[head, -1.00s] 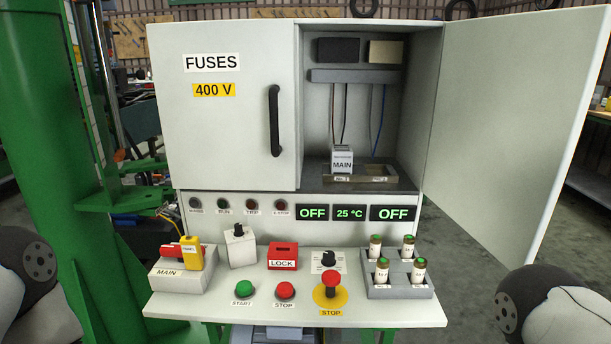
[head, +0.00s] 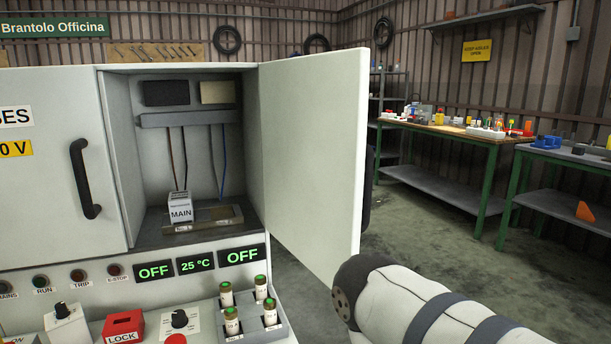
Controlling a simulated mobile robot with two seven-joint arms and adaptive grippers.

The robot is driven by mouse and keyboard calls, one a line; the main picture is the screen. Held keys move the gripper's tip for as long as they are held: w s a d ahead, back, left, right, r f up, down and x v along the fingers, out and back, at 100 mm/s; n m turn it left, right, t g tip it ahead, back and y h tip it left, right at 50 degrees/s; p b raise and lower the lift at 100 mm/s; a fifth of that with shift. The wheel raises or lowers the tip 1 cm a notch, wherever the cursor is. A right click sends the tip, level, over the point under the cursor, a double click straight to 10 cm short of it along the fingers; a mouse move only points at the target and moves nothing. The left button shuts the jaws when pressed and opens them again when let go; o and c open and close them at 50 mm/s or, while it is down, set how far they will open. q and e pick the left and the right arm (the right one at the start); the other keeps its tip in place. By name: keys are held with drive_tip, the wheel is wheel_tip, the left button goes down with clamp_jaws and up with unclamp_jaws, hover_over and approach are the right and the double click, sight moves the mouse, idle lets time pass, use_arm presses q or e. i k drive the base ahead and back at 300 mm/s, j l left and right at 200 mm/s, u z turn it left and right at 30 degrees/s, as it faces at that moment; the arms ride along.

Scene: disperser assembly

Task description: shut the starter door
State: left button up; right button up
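The starter door (head: 310,150) is the pale right-hand door of the cabinet. It stands wide open, hinged at the right side of the open compartment (head: 190,130), with its inner face towards me. A dark part, perhaps its handle, shows just past its free edge. My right arm (head: 400,305) comes in from the lower right, and its dark rounded joint is by the door's lower free corner. I cannot tell whether they touch. No fingers of my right gripper show. My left gripper is out of view.
The fuses door (head: 50,160) is shut on the left. A block marked MAIN (head: 181,210) stands in the compartment. A fuse holder (head: 258,325) with several fuses sits on the panel below. Benches (head: 470,130) stand at the right, with clear floor between.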

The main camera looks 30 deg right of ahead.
sight(318, 162)
drive_tip(key=l+u, duration=0.25)
drive_tip(key=l, duration=0.6)
drive_tip(key=l+u, duration=0.25)
drive_tip(key=l, duration=0.6)
drive_tip(key=l+u, duration=0.3)
drive_tip(key=l, duration=0.6)
drive_tip(key=k, duration=0.05)
